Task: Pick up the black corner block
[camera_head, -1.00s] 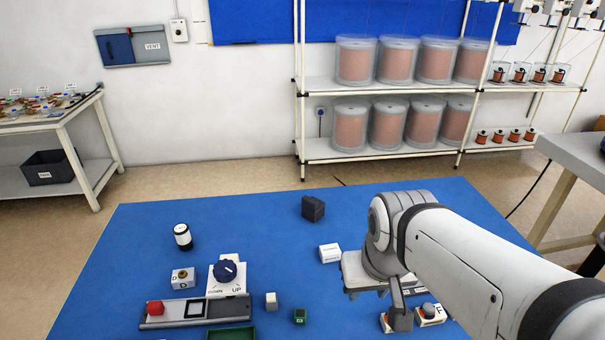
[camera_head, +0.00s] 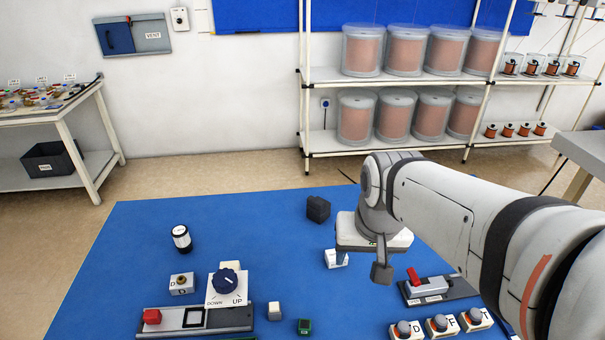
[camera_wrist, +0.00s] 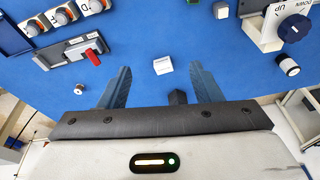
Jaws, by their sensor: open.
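The black corner block (camera_head: 318,209) stands on the blue table top towards its far edge, left of my arm. In the wrist view a dark block that looks like it (camera_wrist: 178,98) shows low between the fingers, partly hidden by the gripper body. My gripper (camera_wrist: 160,72) is open and empty, its two blue-grey fingers spread wide. In the head view one dark finger end (camera_head: 381,272) shows above the table, to the right of and nearer than the block.
A white block (camera_head: 336,259) lies between the black block and my gripper. A red-lever switch (camera_head: 438,288) and several round buttons (camera_head: 441,326) are at right. A dial box (camera_head: 227,286) and black-and-white cylinder (camera_head: 181,238) stand at left.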

